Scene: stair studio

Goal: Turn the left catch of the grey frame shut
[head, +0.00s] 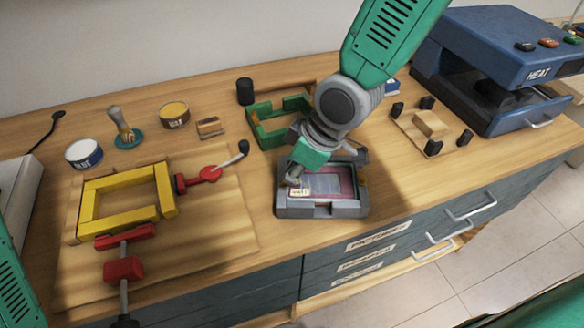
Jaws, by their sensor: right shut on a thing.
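The grey frame (345,210) lies flat on the bench near its front edge, with a pinkish picture or sheet (338,184) and a small label inside it. My right gripper (294,181) reaches down from the upper right to the left side of the frame. It is shut on the left catch there; its fingers and wrist hide most of that catch, so its angle cannot be told. My left gripper is out of view.
A yellow frame (92,205) with red clamps (123,269) lies on a board at left. A green frame (266,139) stands just behind the grey one. A blue heat press (490,50) fills the back right. Bare bench lies right of the grey frame.

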